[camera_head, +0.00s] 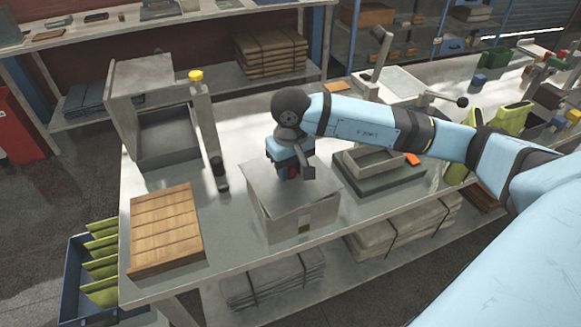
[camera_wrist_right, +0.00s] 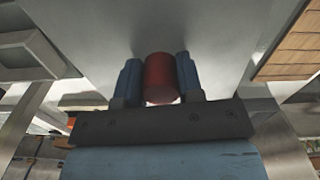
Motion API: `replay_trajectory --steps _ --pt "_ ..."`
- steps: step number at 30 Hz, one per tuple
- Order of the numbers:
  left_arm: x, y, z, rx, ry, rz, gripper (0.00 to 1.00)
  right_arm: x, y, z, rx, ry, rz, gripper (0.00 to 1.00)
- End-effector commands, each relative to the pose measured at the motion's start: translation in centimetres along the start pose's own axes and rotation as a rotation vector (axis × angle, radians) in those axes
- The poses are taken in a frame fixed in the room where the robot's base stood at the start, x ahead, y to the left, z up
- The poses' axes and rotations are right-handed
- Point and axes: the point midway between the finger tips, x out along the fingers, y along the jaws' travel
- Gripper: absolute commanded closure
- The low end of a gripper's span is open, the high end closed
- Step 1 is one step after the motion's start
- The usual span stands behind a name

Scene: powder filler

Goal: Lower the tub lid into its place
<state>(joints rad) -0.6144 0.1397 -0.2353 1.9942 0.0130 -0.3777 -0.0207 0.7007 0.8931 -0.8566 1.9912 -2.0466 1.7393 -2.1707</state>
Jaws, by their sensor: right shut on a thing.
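The tub lid (camera_head: 262,188) is a flat grey plate with a red knob (camera_wrist_right: 160,80). It lies over the mouth of the grey tub (camera_head: 318,218), which stands near the front of the bench. Its edges look slightly out of line with the tub's rim; I cannot tell whether it rests on the rim or hovers just above. My right gripper (camera_head: 289,172) points down above the lid and is shut on the red knob. In the right wrist view its two blue fingers (camera_wrist_right: 159,82) flank the knob. The tub's inside is hidden. My left gripper is not in view.
A slatted wooden board (camera_head: 166,232) lies left of the tub. An open grey bin (camera_head: 168,135) and a post with a yellow cap (camera_head: 208,130) stand behind it. A grey tray with a scale-like base (camera_head: 378,172) sits to the right. Bare bench shows around the tub.

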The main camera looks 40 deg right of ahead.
Motion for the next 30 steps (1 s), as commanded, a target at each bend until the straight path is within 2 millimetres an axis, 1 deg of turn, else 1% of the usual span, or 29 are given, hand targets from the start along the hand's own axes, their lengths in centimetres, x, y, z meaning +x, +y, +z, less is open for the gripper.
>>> replay_trajectory --steps 1,3,4,7,14,17,19,23,30 --pt "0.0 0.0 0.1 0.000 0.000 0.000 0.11 0.4 -0.1 0.2 -0.002 -0.008 0.001 0.99" --pt "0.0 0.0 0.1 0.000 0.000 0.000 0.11 0.5 -0.1 0.2 -0.002 -0.009 0.002 0.99" --pt "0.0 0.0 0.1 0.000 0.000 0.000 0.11 0.5 -0.1 0.2 -0.002 -0.009 0.002 0.59" --pt "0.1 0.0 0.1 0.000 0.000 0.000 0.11 0.5 -0.1 0.2 -0.002 -0.009 0.002 0.36" --pt "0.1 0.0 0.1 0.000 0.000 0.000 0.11 0.4 -0.1 0.2 -0.002 -0.008 0.002 0.36" --pt "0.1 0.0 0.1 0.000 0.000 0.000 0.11 0.0 -0.1 0.2 -0.002 -0.006 0.001 0.36" --pt "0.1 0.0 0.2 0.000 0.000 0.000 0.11 -0.7 -0.1 0.1 -0.002 -0.004 0.000 0.36" --pt "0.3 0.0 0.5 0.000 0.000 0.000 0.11 -3.2 0.0 0.0 -0.002 0.000 0.000 0.36" --pt "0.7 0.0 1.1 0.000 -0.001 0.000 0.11 -8.8 0.0 0.1 -0.002 0.000 0.000 0.36"
